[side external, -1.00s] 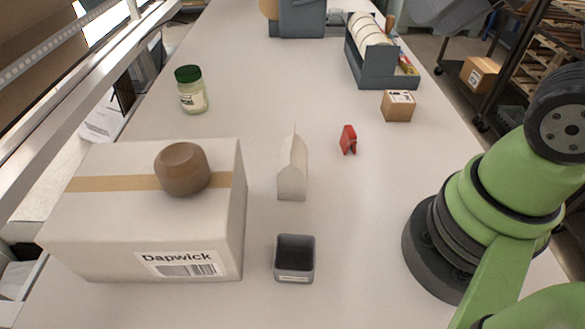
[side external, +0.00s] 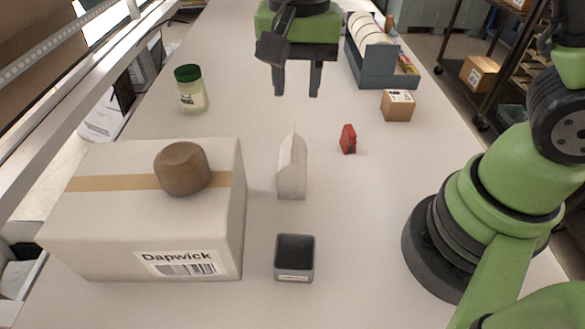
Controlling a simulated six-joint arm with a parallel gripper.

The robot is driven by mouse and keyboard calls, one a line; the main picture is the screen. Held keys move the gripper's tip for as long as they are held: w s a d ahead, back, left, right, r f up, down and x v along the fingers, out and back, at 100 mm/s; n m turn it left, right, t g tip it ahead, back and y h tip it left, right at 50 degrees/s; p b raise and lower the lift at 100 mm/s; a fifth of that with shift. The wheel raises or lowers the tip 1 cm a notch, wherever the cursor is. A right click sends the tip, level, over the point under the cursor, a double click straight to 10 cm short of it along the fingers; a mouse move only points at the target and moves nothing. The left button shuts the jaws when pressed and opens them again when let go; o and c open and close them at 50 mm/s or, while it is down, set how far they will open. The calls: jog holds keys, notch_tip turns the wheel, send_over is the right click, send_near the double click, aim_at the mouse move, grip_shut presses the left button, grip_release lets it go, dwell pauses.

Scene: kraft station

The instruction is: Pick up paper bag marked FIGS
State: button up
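A small white paper bag (side external: 291,172) with a peaked top stands upright in the middle of the table. No FIGS mark can be read on the side that shows. My gripper (side external: 297,94) is at the top of the side external view, above the table and behind the bag. Its two fingers point down with a clear gap between them. It is open, empty and apart from the bag.
A large Dapwick box (side external: 105,225) with a brown wooden object (side external: 182,168) on top stands left of the bag. A grey bin (side external: 295,258) is in front. A red clip-like item (side external: 348,139), small carton (side external: 397,105), green-lidded jar (side external: 191,89) and tape dispenser (side external: 372,62) stand around.

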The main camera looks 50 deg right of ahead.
aim_at(293, 134)
jog(key=f, duration=1)
jog(key=shift+w+a+f, duration=0.1)
jog(key=shift+w+f, duration=0.15)
jog(key=shift+w, duration=0.05)
grip_shut()
dwell(1.0)
